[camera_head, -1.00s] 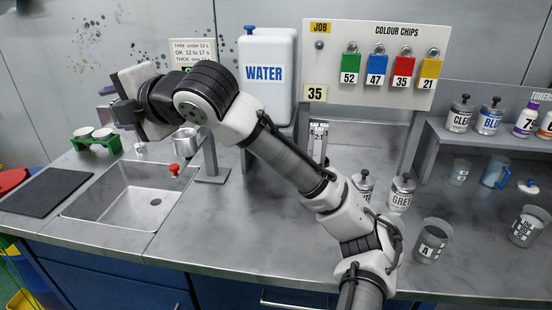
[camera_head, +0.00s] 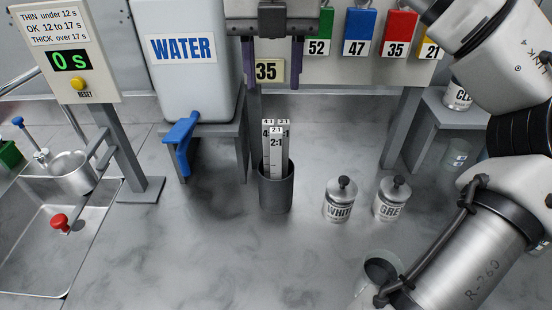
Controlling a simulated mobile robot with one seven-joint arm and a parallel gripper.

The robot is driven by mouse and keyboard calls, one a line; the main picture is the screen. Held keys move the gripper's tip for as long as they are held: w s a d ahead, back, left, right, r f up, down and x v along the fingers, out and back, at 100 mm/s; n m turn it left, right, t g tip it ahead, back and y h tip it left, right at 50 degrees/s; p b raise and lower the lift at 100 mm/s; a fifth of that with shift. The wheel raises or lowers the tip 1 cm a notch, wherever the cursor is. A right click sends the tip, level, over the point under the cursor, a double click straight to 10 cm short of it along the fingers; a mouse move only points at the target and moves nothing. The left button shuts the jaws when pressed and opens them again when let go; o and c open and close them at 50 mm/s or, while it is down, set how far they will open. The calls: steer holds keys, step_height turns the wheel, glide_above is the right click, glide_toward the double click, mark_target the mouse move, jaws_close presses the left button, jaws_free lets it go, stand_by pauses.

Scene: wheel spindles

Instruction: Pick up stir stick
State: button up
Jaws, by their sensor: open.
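White flat stir sticks stand upright in a dark grey cup (camera_head: 276,193) on the counter. The front stick (camera_head: 276,160) carries the mark 2:1. Sticks marked 4:1 (camera_head: 268,123) and 3:1 (camera_head: 284,123) show behind it; their lower parts are hidden by the cup and the front stick. My gripper (camera_head: 273,84) hangs at the top of the picture with its two purple fingers wide apart and pointing down. It is open and empty, above the sticks and apart from them.
A water tank (camera_head: 190,85) with a blue tap stands on a stand left of the cup. White (camera_head: 339,205) and grey (camera_head: 391,205) paint tins stand to its right. A clear beaker (camera_head: 380,270) is at front right, partly behind my arm. The counter before the cup is clear.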

mark_target(276, 144)
step_height(276, 144, down, 8)
steer(key=shift+s+f+b, duration=0.1)
steer(key=shift+f+b, duration=0.15)
steer(key=shift+b, duration=0.35)
steer(key=shift+d+f+p, duration=0.2)
steer(key=shift+f+p, duration=0.15)
steer(key=shift+f, duration=2.25)
jaws_close()
